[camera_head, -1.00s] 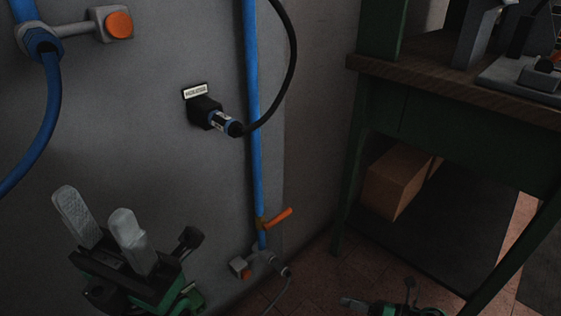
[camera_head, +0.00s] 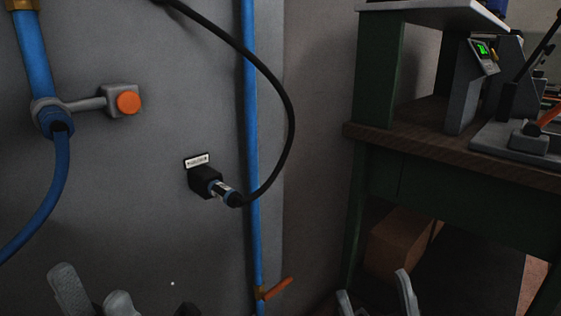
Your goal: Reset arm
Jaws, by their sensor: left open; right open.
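My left gripper (camera_head: 95,296) shows at the bottom left in the head view. Its two grey fingers stand apart with nothing between them, in front of the grey wall panel. My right gripper (camera_head: 376,300) shows at the bottom, right of centre. Its two fingertips are apart and empty, in front of the dark space below the bench. The lower parts of both grippers and both arms are cut off by the bottom edge of the view.
A blue pipe (camera_head: 251,150) with an orange-handled valve (camera_head: 276,289) runs down the wall. A black cable plug (camera_head: 218,189) sits in a wall socket. A green-framed bench (camera_head: 452,153) with a press (camera_head: 480,85) stands right. A cardboard box (camera_head: 395,245) is below it.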

